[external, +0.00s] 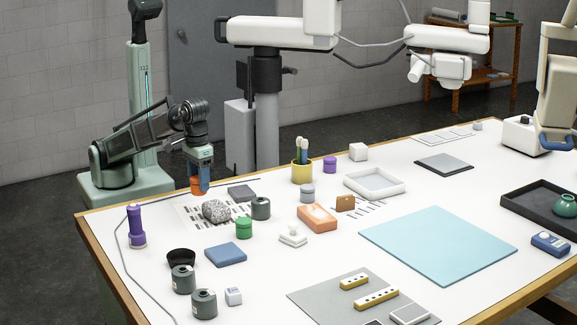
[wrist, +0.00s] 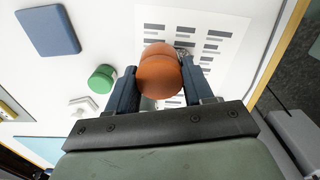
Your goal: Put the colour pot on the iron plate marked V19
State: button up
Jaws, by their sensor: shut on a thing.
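My gripper (external: 198,190) is shut on an orange colour pot (external: 197,185), near the left edge of the table. In the wrist view the orange pot (wrist: 158,76) sits between the two fingers, its round shape facing the camera. It is near the printed white sheet, and I cannot tell whether it touches the table. A flat dark plate with a grey top (external: 443,163) lies at the back right of the table, far from my gripper. A dark grey block (external: 241,193) lies near the gripper. I can read no V19 mark on either.
A speckled rock (external: 216,211), a grey canister (external: 261,208) and a green pot (external: 244,228) stand close to my gripper. A purple torch (external: 136,226) stands at left. A light blue mat (external: 438,245) lies bare at right. A white-rimmed tray (external: 375,183) lies mid-table.

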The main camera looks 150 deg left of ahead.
jog(key=s+a, duration=0.4)
jog(key=a, duration=0.7)
jog(key=s+a+m, duration=0.1)
jog(key=s+a, duration=0.3)
jog(key=a, duration=0.7)
jog(key=shift+s+a, duration=0.15)
jog(key=shift+a, duration=0.15)
jog(key=shift+m, duration=0.3)
jog(key=shift+f, duration=3.9)
jog(key=shift+f, duration=0.15)
jog(key=o, duration=1.1)
jog(key=shift+c, duration=0.2)
notch_tip(320, 180, up, 8)
